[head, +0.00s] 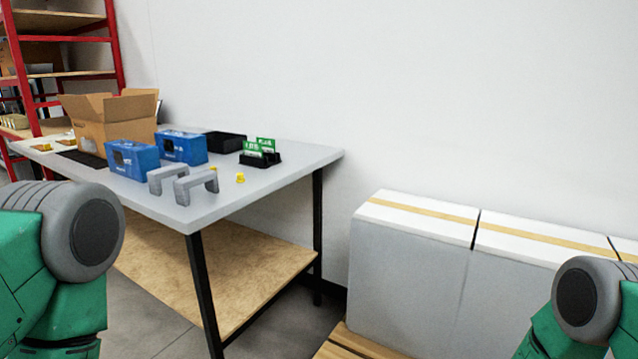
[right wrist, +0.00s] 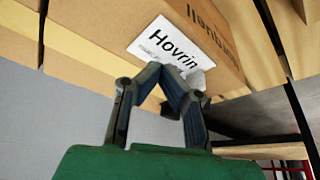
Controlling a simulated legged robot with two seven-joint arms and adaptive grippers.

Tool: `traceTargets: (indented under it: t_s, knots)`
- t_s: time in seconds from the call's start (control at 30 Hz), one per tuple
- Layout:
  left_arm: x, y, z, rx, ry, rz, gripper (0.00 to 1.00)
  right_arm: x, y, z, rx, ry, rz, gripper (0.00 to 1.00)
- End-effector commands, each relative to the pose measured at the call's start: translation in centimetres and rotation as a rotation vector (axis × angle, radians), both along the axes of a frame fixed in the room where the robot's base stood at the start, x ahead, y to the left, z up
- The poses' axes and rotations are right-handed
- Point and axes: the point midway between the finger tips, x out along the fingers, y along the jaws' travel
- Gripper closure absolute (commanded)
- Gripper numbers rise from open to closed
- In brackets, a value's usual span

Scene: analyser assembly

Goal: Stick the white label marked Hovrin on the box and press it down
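The white label (right wrist: 166,45) marked Hovrin shows in the right wrist view, against the face of a brown cardboard box (right wrist: 215,22) with upside-down dark lettering. I cannot tell whether it lies flat on the box or is just in front of it. My right gripper (right wrist: 165,78) is drawn together at the label's lower edge and appears to pinch it; its fingers hide part of the label. In the head view, both grippers are out of sight, with only green and grey arm parts at the lower corners. The label does not show there.
A grey table (head: 205,205) at left carries an open carton (head: 105,125), two blue boxes (head: 133,160), grey brackets (head: 197,185) and a black tray (head: 225,142). Large taped boxes (head: 415,255) stand on a wooden pallet (head: 355,345) at right. A red rack (head: 65,38) stands behind.

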Motion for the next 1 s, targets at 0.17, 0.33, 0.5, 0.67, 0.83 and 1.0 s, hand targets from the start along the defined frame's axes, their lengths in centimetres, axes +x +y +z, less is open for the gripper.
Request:
traceTargets:
  t_s: [0.17,0.33,0.5,0.67,0.83,1.0]
  knots:
    - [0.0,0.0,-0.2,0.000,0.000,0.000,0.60,0.0,0.0,-0.2,0.000,0.000,0.000,1.00]
    - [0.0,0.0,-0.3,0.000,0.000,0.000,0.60,0.0,0.0,-0.4,0.000,0.000,0.000,1.00]
    - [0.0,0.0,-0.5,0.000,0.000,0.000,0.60,0.0,0.0,-0.6,0.000,0.000,0.000,1.00]
    - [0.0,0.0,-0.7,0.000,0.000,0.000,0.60,0.0,0.0,-0.8,0.000,0.000,0.000,1.00]
    - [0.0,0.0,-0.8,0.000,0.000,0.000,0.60,0.0,0.0,-1.0,0.000,0.000,0.000,1.00]
    - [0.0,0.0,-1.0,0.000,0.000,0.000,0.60,0.0,0.0,-1.2,0.000,0.000,0.000,1.00]
